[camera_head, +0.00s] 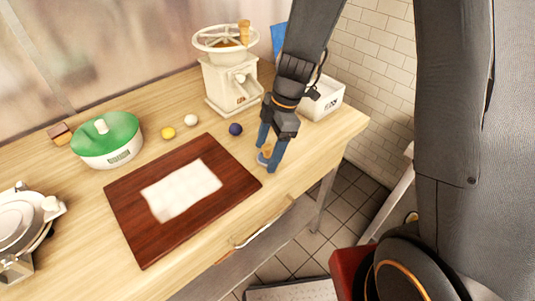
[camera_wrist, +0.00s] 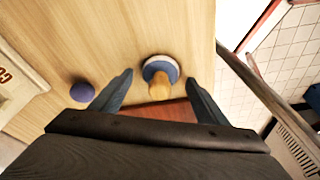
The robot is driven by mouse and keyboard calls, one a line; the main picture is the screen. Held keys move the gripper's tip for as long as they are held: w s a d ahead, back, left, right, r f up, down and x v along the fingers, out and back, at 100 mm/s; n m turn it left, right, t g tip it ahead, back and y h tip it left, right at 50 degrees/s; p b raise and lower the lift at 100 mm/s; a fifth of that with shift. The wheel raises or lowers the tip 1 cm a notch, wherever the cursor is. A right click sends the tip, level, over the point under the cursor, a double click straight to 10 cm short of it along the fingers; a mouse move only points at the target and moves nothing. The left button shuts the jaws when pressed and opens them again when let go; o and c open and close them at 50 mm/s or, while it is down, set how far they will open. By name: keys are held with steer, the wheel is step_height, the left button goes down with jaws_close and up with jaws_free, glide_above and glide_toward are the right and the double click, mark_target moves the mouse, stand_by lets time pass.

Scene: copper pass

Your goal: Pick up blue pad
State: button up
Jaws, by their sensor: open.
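The blue pad (camera_wrist: 163,65) is a round blue and white disc with a wooden knob, and it rests on the wooden table. In the wrist view it lies between the two spread fingers of my gripper (camera_wrist: 160,78), with a gap on each side. In the head view my gripper (camera_head: 270,160) points down at the table's right front part, its blue fingers apart. There the pad (camera_head: 262,160) is partly hidden by the fingers.
A dark red board (camera_head: 125,210) with a white cloth (camera_head: 181,190) lies just left of my gripper. A dark blue ball (camera_head: 236,129) is close by. A cream grinder (camera_head: 228,82) and a white bin (camera_head: 325,102) stand behind. The table's front edge is near.

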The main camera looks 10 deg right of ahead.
mark_target(267, 146)
steer(key=c, duration=1.2)
steer(key=shift+r, duration=0.1)
step_height(267, 146, up, 10)
steer(key=shift+f+b, duration=0.1)
steer(key=shift+b, duration=1.1)
steer(key=shift+o, duration=1.4)
steer(key=shift+c, duration=0.5)
